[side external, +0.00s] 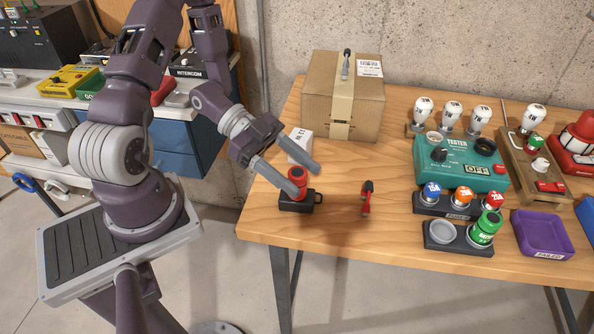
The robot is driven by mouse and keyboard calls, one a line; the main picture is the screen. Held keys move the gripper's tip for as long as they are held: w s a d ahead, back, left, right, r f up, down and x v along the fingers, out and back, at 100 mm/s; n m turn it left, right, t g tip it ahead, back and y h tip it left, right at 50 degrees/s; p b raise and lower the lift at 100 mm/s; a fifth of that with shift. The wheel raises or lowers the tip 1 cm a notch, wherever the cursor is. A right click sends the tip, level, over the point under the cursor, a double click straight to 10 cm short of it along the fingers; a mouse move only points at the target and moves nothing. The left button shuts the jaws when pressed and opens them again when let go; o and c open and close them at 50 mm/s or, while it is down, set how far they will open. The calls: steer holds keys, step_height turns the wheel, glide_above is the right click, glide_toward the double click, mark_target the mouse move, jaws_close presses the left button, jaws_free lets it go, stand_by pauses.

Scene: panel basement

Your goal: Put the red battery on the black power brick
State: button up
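The red battery (301,190) stands upright on the black power brick (296,204) near the left part of the wooden bench. Its lower end meets the brick's top; whether it is fully seated is hard to see. My gripper (306,181) reaches in from the upper left. Its two grey fingers are spread apart, one in front of the battery and one behind it. The front finger hides part of the battery, and the fingers look wider apart than the battery.
A red-and-black clip-like item (366,197) lies right of the brick. A small white box (300,144) and a cardboard box (318,100) stand behind. A teal tester (455,178), battery holders (443,236) and a purple tray (545,232) fill the right side. The bench front centre is clear.

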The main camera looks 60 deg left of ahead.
steer(key=shift+a+r, duration=0.1)
steer(key=shift+r, duration=0.1)
steer(key=v, duration=1.1)
steer(key=w+a+r+n+t+y, duration=0.1)
steer(key=w+a+t+y, duration=0.25)
steer(key=w+y, duration=0.4)
steer(key=w+a+r+n+t+y, duration=0.25)
steer(key=w+r+n+y, duration=0.35)
steer(key=r, duration=0.4)
steer(key=s+d+r+n+g, duration=0.1)
steer(key=s+d+n+g, duration=0.1)
steer(key=s+d, duration=0.5)
steer(key=s+d+r+n+g+h, duration=0.1)
steer(key=s+d+n+g, duration=0.2)
steer(key=s+d, duration=0.4)
steer(key=s+n, duration=0.1)
steer(key=s, duration=0.6)
steer(key=shift+s+r+n+g, duration=0.3)
steer(key=shift+s, duration=0.1)
